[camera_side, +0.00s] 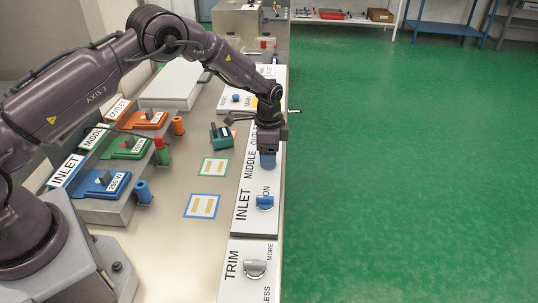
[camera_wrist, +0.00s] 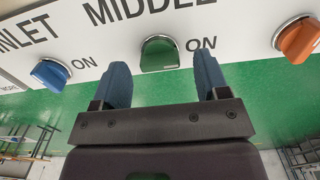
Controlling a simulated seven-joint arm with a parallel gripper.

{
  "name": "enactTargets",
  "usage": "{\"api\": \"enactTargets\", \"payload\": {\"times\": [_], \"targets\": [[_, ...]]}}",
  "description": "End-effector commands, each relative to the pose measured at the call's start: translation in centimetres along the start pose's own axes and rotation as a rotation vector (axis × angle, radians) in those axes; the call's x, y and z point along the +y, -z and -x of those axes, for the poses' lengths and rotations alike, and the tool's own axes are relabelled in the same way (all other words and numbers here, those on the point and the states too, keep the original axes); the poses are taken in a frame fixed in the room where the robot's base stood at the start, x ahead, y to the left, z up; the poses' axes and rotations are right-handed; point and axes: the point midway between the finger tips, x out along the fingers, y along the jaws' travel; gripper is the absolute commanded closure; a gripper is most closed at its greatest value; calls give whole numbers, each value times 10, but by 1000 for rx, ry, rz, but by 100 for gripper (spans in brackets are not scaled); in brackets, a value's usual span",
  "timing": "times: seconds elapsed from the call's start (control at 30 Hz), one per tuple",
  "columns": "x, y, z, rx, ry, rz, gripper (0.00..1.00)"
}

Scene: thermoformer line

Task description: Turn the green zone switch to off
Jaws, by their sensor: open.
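The green switch (camera_wrist: 159,54) is a round-based knob on the white panel, beside the words MIDDLE and ON in the wrist view. My gripper (camera_wrist: 160,64) is open, with one blue finger on each side of the green switch in that picture. I cannot tell whether either finger touches it. In the side view my gripper (camera_side: 268,160) points down at the MIDDLE part of the panel (camera_side: 246,209) and hides the green switch.
A blue switch (camera_wrist: 51,73) and an orange switch (camera_wrist: 298,40) flank the green one. Nearer the side camera is a grey TRIM knob (camera_side: 255,268). Left of the panel lie a loose green block (camera_side: 221,135) and framed cards. The green floor (camera_side: 420,180) at right is clear.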

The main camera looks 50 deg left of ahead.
Motion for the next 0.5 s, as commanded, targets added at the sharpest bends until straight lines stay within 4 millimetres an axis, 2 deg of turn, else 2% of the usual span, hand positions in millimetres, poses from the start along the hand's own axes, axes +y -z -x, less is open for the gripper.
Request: {"api": "enactTargets", "payload": {"times": [0.13,0.4,0.43,0.5], "targets": [[0,0,-10,-1,0,0,32],[0,0,-11,0,0,0,32],[0,0,-11,0,0,0,34],[0,0,-11,0,0,0,50]]}}
